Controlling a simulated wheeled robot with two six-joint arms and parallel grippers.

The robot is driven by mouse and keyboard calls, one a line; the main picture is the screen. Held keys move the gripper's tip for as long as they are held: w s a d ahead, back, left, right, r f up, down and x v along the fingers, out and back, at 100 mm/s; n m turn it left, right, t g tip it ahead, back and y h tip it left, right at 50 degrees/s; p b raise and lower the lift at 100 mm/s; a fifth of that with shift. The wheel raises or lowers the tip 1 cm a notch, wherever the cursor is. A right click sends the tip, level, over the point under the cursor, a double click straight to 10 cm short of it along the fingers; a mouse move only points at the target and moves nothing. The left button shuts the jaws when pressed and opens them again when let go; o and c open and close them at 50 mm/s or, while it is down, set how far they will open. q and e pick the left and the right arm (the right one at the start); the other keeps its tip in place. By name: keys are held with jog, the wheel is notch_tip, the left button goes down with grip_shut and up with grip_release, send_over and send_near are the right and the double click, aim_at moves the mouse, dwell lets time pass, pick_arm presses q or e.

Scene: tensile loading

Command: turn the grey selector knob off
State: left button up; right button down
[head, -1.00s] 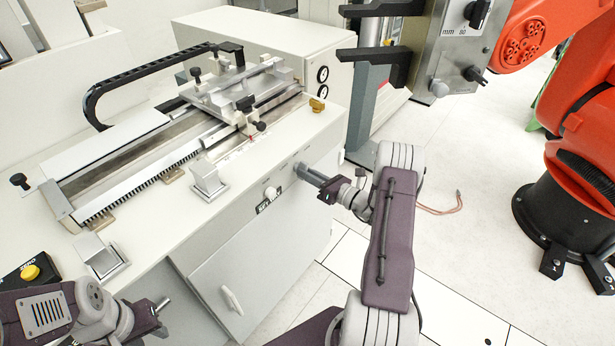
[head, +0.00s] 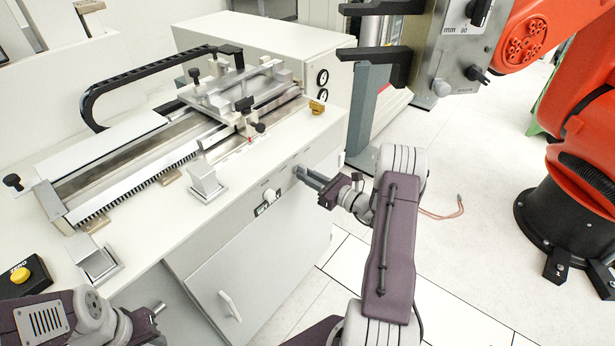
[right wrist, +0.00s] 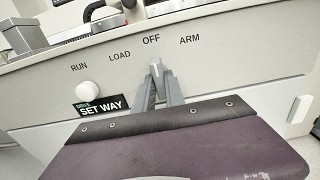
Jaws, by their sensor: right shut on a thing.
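The grey selector knob (right wrist: 156,69) shows in the right wrist view on the cabinet's front panel, under the printed words LOAD, OFF and ARM. Its upper end lies just below OFF. My right gripper (right wrist: 158,88) is shut on the knob, with a finger on each side of it. In the head view my right gripper (head: 307,175) reaches the front panel from the right; the knob is mostly hidden there by the fingers. My left gripper (head: 155,312) is at the lower left, in front of the bench; its fingers are not clear.
A white round knob (right wrist: 88,92) sits left of the grey one, above a SET WAY label (right wrist: 101,106). A black box with a yellow button (head: 20,273) is at the bench's left. An orange robot arm (head: 580,130) stands at the right.

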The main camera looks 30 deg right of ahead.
jog(key=c, duration=1.4)
grip_release()
jog(key=v, duration=0.9)
